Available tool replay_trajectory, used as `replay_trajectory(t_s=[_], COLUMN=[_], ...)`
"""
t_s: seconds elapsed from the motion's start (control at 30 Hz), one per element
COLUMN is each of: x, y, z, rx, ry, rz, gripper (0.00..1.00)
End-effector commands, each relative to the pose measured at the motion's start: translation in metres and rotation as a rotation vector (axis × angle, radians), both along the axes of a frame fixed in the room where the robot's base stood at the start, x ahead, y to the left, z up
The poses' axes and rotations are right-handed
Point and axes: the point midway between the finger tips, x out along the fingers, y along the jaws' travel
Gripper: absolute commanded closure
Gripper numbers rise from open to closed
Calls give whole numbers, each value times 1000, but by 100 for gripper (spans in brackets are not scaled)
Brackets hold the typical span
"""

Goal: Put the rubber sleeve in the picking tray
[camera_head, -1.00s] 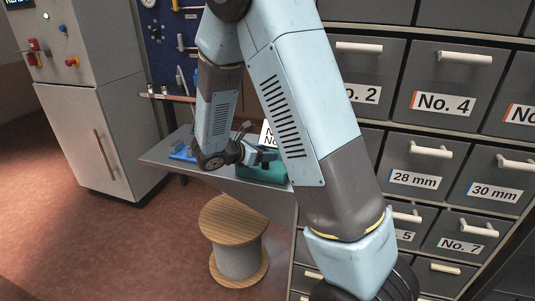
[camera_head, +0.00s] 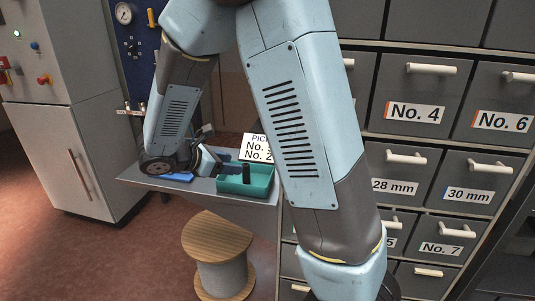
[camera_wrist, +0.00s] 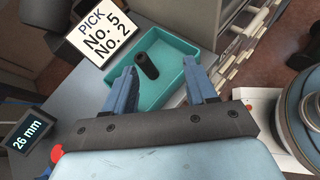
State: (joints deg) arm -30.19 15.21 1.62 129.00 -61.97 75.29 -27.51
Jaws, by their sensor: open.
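The rubber sleeve is a dark cylinder (camera_head: 246,173) standing inside the teal picking tray (camera_head: 262,188), near its middle. In the wrist view the sleeve (camera_wrist: 148,56) shows beyond my fingertips, inside the tray (camera_wrist: 184,62), with nothing gripping it. My gripper (camera_wrist: 164,82) is open, its two blue fingers apart, one on each side of the sleeve's line and short of it. In the head view my gripper (camera_head: 222,163) is at the tray's left side; its fingers are small there.
A sign (camera_head: 256,148) reading PICK No. 5, No. 2 stands behind the tray. A 26 mm display (camera_wrist: 28,132) is at left in the wrist view. A wooden spool (camera_head: 217,240) stands on the floor below the table. Labelled drawers (camera_head: 412,100) fill the right.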

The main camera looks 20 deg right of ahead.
Motion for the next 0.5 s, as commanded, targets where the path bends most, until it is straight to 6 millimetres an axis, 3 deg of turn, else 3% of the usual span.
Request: replay_trajectory(t_s=[0.2, 0.5], x=[-43, -101], y=[-40, -70], z=[33, 64], rx=[237, 555], ry=[-144, -358], rz=[-246, -568], gripper=[43, 43])
